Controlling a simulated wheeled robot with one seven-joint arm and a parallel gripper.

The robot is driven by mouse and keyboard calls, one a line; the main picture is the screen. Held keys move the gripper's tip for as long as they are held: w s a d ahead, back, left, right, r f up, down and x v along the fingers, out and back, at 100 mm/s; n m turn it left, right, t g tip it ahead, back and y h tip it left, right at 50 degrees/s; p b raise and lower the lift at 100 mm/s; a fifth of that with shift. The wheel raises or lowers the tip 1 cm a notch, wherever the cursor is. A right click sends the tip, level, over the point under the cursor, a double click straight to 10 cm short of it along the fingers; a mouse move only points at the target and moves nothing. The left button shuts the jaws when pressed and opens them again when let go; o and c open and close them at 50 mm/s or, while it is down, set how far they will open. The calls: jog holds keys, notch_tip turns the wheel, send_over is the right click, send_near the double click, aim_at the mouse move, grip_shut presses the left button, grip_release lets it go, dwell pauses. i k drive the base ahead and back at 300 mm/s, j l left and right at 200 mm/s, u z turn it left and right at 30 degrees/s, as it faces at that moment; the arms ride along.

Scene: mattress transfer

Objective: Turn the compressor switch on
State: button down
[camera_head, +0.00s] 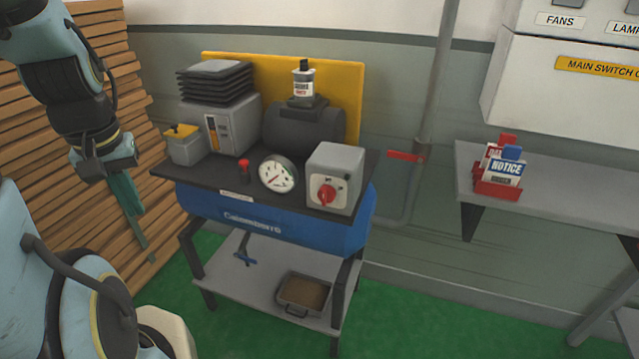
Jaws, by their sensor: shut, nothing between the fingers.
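The compressor is a blue tank (270,225) with a dark top plate, set in a dark frame. A grey switch box (345,165) stands at the right front of the plate. Its red rotary switch (325,194) is on the front face; the small markings around it are too small to read. A round white gauge (278,174) sits left of the box. My gripper (150,257) is at the left, pointing down beside the wooden slats, apart from the compressor. Its fingers are shut and hold nothing.
A red knob (244,164) and a small grey box with a yellow lid (185,145) stand on the plate's left. A pipe with a red handle (405,156) is right of the compressor. Green floor between is clear.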

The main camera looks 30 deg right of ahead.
aim_at(326, 194)
jog(key=k+l+z, duration=0.1)
jog(key=z, duration=1)
